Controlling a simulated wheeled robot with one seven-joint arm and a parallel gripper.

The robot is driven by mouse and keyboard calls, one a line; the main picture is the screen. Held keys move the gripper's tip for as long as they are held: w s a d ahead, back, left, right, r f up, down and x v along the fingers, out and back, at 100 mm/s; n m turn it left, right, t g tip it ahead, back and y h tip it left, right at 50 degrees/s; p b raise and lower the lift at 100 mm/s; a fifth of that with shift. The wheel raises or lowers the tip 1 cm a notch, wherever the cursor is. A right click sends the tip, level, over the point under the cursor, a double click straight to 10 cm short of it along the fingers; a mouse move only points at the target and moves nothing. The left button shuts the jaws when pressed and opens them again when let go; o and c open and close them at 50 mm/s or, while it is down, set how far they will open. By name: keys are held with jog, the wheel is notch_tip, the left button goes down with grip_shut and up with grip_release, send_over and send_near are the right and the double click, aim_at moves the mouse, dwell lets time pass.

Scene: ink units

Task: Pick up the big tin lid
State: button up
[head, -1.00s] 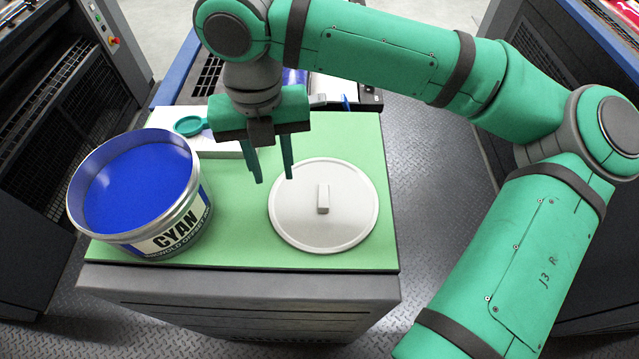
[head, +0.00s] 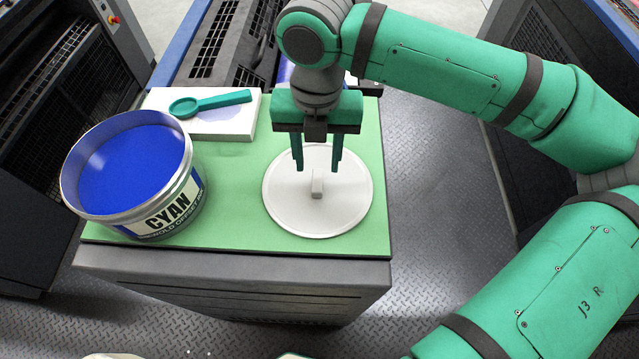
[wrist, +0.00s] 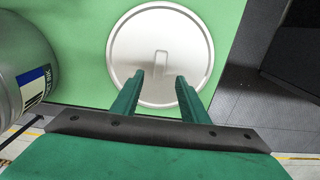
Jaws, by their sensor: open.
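The big tin lid (head: 290,213), a pale grey round disc with a small block handle (head: 317,187) at its middle, lies flat on the green table top. My gripper (head: 318,170) is open and empty above the far part of the lid, its fingers pointing down. In the wrist view the lid (wrist: 130,50) is ahead of the fingertips, and its handle (wrist: 161,64) shows beyond the gap between the two fingers (wrist: 160,76). The fingers do not appear to touch the lid or handle.
A big open tin of blue ink (head: 172,212) labelled CYAN stands left of the lid; its side shows in the wrist view (wrist: 22,70). A teal scoop (head: 212,101) lies on a white block (head: 235,124) at the back. Green table top (head: 235,225) is bare between tin and lid.

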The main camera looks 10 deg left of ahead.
aim_at(318, 180)
jog(key=shift+w+f, duration=0.15)
jog(key=shift+f, duration=1.45)
jog(key=shift+w+f, duration=0.1)
jog(key=shift+f, duration=1.5)
grip_shut()
